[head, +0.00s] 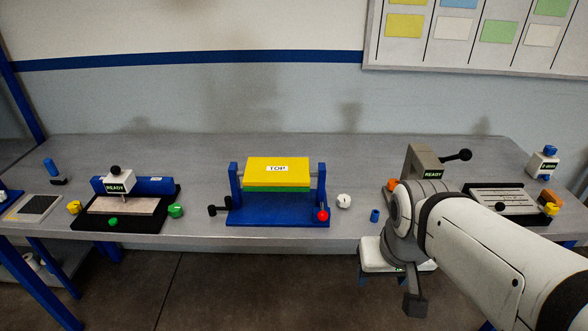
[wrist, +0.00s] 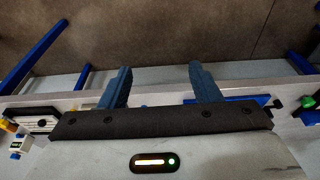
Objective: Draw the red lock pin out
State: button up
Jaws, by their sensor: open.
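The red lock pin (head: 322,215) shows as a round red knob at the front right corner of a blue fixture (head: 262,215). The fixture's two uprights carry a yellow-over-green block (head: 278,172) marked TOP. The pin's shaft is not visible. My gripper (head: 378,278) hangs low in front of the bench edge, to the right of the pin and apart from it. In the wrist view my gripper (wrist: 160,80) has its two blue fingers wide apart with nothing between them. I cannot make out the red pin in the wrist view.
A black-handled knob (head: 218,209) sits at the fixture's left. A white knob (head: 344,201) and a small blue cylinder (head: 374,215) lie right of the pin.

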aim_at(322, 215)
jog(key=u, duration=0.75)
jog(key=k, duration=1.3)
jog(key=z, duration=0.6)
jog(key=i, duration=0.95)
jog(key=z, duration=0.05)
